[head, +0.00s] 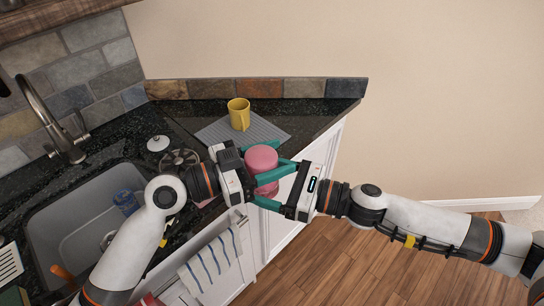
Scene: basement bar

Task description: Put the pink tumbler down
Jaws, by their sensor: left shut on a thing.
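The pink tumbler (263,158) is held upright in the air in front of the counter corner, between my two grippers. My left gripper (262,168) reaches it from the left and is shut on it. My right gripper (268,190) comes from the right, with its teal fingers spread apart at the tumbler's lower part. Whether these fingers press on the tumbler is not clear. The fingers hide part of the tumbler's side and base.
A yellow mug (239,114) stands on a grey ribbed mat (270,131) on the dark counter (318,113). A sink (72,222) with a faucet (62,135) is at the left. A striped towel (210,264) hangs at the front. Counter right of the mat is clear.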

